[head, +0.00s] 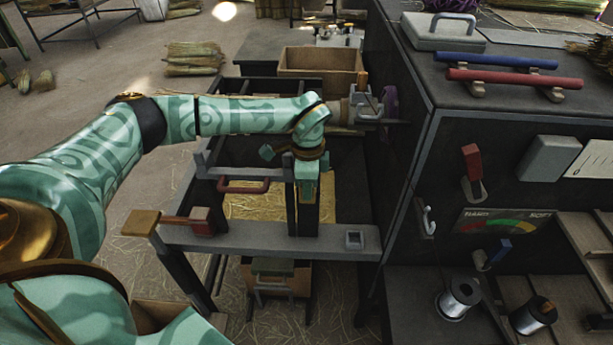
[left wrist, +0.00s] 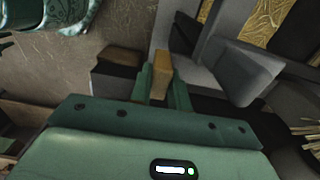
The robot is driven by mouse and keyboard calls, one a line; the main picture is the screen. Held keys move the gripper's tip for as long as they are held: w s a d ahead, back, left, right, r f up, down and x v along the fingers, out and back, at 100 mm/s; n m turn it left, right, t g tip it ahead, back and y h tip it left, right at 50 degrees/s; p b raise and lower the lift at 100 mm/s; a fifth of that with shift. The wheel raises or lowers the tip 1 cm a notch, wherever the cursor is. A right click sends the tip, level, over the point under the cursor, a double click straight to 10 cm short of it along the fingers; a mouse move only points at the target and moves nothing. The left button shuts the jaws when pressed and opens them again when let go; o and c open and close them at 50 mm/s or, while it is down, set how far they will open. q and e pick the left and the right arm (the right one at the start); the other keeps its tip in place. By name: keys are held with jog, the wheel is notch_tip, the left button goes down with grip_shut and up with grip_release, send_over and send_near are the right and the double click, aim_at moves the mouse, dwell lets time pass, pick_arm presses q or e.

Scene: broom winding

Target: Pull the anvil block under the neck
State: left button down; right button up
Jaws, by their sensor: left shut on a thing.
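My left gripper (head: 306,183) points down over the grey frame in front of the machine. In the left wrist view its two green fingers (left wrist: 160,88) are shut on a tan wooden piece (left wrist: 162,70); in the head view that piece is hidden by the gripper. A grey block (left wrist: 240,74) stands just right of the fingers in the wrist view. Which part is the anvil block I cannot tell for sure. A grey clamp-like fitting (head: 362,104) with a short tan cylinder sits behind the gripper, by the machine's side. My right gripper is not in view.
The grey frame (head: 270,240) carries a red handle (head: 243,187) and a wooden-ended lever (head: 142,222) left of the gripper. Straw (head: 252,207) lies below. The dark machine cabinet (head: 480,120) blocks the right side. A cardboard box (head: 307,64) stands behind.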

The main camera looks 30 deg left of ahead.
pick_arm(q)
jog(key=shift+s+d+f, duration=0.1)
jog(key=shift+s+d, duration=0.05)
jog(key=c, duration=1.3)
grip_release()
jog(key=shift+s, duration=0.1)
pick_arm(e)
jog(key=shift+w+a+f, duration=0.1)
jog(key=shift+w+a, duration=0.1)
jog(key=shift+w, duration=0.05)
pick_arm(q)
jog(key=shift+r, duration=0.45)
notch_tip(320, 180, up, 16)
jog(key=p, duration=0.3)
jog(key=shift+f, duration=0.2)
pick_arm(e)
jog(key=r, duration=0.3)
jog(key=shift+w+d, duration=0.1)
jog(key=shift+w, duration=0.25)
